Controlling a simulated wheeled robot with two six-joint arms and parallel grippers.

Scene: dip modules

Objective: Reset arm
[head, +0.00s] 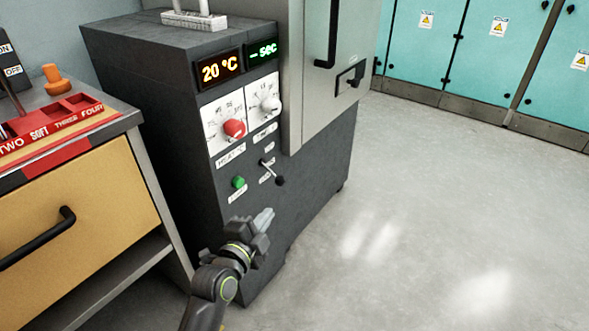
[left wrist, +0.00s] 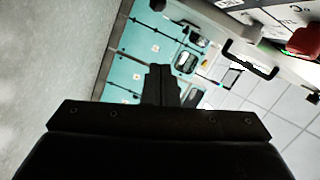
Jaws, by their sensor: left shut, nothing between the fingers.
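My left gripper (head: 264,218) is in front of the lower front of a dark grey machine. Its fingers are together and hold nothing. In the left wrist view the closed fingers (left wrist: 161,84) point toward the teal cabinets. The machine's panel carries a red knob (head: 234,128), a white knob (head: 270,104), a green button (head: 238,182) and a small black-tipped lever (head: 279,180). The gripper is below the button and lever, apart from them in the picture. The displays (head: 220,69) read 20 °C and "– sec". My right gripper is not in view.
A workbench (head: 75,208) with a yellow drawer and a red labelled tray (head: 60,112) stands at the left. Teal cabinets (head: 480,60) with warning signs line the back. The grey floor (head: 430,220) at the right is clear.

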